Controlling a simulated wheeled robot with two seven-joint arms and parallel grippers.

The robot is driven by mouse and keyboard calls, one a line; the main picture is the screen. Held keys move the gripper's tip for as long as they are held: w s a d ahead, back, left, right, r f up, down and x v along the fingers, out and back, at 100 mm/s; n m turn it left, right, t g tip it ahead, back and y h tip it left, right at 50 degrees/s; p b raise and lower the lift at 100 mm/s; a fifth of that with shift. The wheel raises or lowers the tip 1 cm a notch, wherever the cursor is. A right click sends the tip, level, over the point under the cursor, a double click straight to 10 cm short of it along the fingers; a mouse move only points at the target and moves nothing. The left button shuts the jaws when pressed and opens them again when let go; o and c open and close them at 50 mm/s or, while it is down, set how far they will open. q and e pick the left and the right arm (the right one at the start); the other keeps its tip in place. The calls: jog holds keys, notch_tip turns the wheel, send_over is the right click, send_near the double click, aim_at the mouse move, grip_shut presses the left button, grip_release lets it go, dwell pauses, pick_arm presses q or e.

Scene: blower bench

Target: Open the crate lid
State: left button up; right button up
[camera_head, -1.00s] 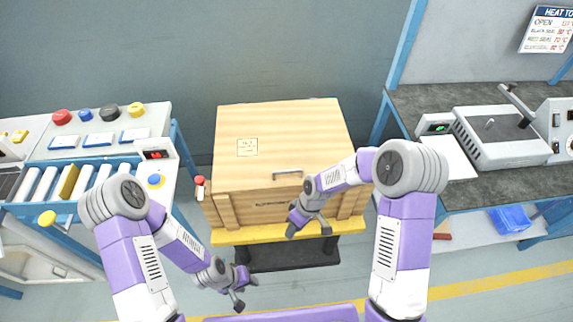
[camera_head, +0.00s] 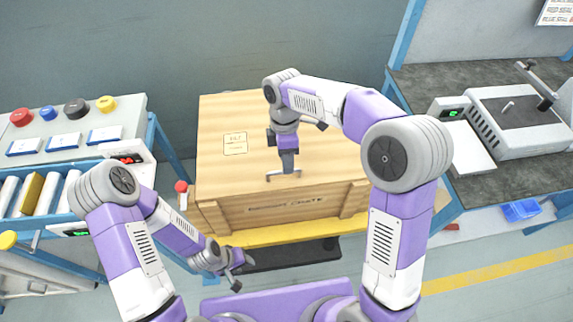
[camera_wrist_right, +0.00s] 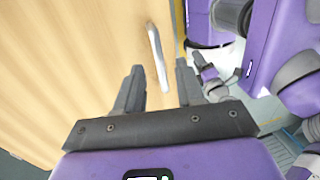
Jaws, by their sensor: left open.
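The wooden crate (camera_head: 235,216) stands on a yellow-edged stand, and its flat lid (camera_head: 220,175) is closed. A grey bar handle (camera_head: 296,173) is on the lid near its front edge. My right gripper (camera_head: 286,166) points down over the handle in the head view, partly covering it. In the right wrist view the right gripper's fingers (camera_wrist_right: 160,88) are apart, and the handle (camera_wrist_right: 157,55) shows ahead between them. I cannot tell whether they touch it. My left gripper (camera_head: 244,274) is open and empty, low in front of the crate.
A red-topped knob (camera_head: 181,187) is at the crate's left side. A roller conveyor and panel with coloured buttons (camera_head: 75,108) stand on the left. A bench with a grey machine (camera_head: 515,120) is on the right. A blue bin (camera_head: 521,210) is below it.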

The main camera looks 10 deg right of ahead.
jog(key=shift+s+f, duration=0.2)
jog(key=shift+f, duration=0.85)
jog(key=shift+c, duration=0.3)
grip_shut()
